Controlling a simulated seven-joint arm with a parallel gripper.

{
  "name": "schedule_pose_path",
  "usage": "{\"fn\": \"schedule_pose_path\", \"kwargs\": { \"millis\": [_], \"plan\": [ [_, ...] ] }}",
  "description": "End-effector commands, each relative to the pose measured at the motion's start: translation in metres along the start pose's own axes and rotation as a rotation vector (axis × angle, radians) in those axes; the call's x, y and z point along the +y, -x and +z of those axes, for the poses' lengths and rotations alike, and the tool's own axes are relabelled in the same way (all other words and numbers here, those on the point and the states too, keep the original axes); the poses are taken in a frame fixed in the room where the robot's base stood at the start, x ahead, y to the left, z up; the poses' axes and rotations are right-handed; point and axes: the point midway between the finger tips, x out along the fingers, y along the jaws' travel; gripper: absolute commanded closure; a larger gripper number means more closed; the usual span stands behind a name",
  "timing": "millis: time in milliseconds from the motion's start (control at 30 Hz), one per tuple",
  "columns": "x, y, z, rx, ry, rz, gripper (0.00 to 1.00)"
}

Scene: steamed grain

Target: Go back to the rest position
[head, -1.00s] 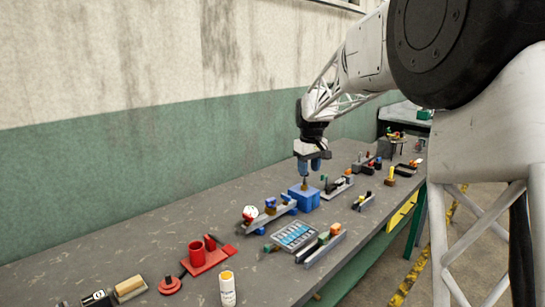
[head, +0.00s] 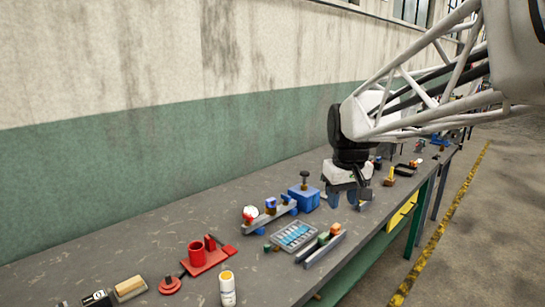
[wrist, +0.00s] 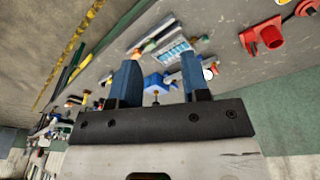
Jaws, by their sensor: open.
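My gripper (head: 347,200) is in the head view, above the right part of the workbench near its front edge. Its two blue fingers are apart with nothing between them. In the wrist view my gripper (wrist: 158,82) also shows open and empty, with the bench well beyond the fingertips. A blue block with a dark knob on top (head: 304,197) stands on the bench to the left of my gripper, apart from it. The same blue block (wrist: 154,82) shows between the fingers in the wrist view, farther away. My gripper hides part of the bench behind it.
The grey workbench (head: 150,233) runs along the wall. On it are a tray of blue pieces (head: 294,236), a rail with coloured blocks (head: 322,248), a red holder (head: 204,258) and a white bottle (head: 227,289). The air above the bench's left half is clear.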

Motion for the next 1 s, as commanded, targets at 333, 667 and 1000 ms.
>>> {"fn": "schedule_pose_path", "kwargs": {
  "millis": [333,667,1000],
  "plan": [
    [-0.014,-0.001,0.095,0.028,-0.094,0.009,0.57],
    [-0.03,-0.015,0.181,0.053,-0.183,0.015,0.57],
    [-0.044,-0.038,0.252,0.073,-0.26,0.019,0.57]
  ]
}}
